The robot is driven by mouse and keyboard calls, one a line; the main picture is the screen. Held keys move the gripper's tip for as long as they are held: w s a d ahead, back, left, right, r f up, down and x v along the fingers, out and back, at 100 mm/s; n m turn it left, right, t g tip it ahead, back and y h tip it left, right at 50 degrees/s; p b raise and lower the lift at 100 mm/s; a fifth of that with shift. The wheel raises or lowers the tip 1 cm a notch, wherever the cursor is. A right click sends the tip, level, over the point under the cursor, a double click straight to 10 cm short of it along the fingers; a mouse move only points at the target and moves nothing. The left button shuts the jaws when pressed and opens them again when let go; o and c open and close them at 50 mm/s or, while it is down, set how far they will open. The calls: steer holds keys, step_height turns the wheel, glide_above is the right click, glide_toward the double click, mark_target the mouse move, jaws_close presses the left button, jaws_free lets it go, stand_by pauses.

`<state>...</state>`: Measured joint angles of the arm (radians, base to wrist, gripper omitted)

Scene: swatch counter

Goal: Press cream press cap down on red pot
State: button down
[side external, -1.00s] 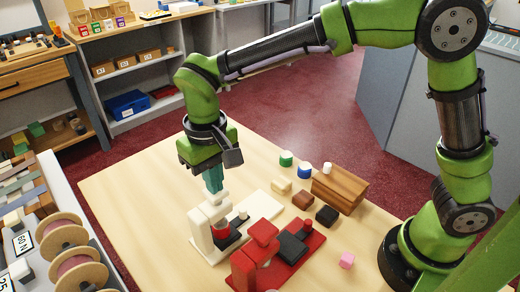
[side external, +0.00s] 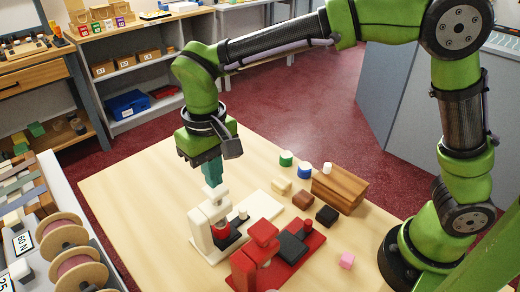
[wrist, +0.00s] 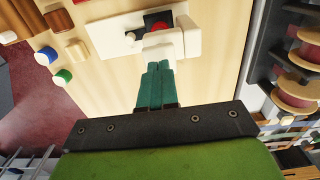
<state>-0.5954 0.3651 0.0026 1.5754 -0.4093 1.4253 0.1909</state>
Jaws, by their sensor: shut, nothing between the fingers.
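The cream press (side external: 205,233) stands on its cream base plate on the table. Its cream press cap (side external: 216,193) is at the top of the press, above the red pot (side external: 221,230), which sits under the press head. My gripper (side external: 213,184) points down just over the cap, its teal fingers closed together and empty. I cannot tell whether the fingertips touch the cap. In the wrist view the closed fingers (wrist: 157,66) end at the cream press head (wrist: 160,50), and part of the red pot (wrist: 158,27) shows beyond it.
A red press (side external: 264,240) with a dark block stands close in front. Green (side external: 286,158) and blue (side external: 305,170) capped pots, small blocks and a wooden block (side external: 339,188) lie to the right. The table's left part is clear.

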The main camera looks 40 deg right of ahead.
steer(key=shift+r, duration=2.85)
steer(key=shift+w, duration=0.1)
steer(key=shift+a+f, duration=0.1)
steer(key=shift+f, duration=0.2)
steer(key=shift+s+d+f+n, duration=0.3)
steer(key=shift+f+n, duration=0.1)
steer(key=shift+f, duration=0.1)
steer(key=s+d+m+t, duration=0.1)
steer(key=s+d+t, duration=0.1)
steer(key=s+d, duration=0.2)
steer(key=s+d+r+m+t+y, duration=0.1)
steer(key=s+d, duration=0.3)
steer(key=d, duration=0.6)
steer(key=s+d+r+m+t+y, duration=0.1)
steer(key=s+d+m+t, duration=0.1)
steer(key=s+d+t, duration=0.2)
steer(key=d, duration=0.3)
steer(key=shift+r+m, duration=0.2)
steer(key=shift+m, duration=0.2)
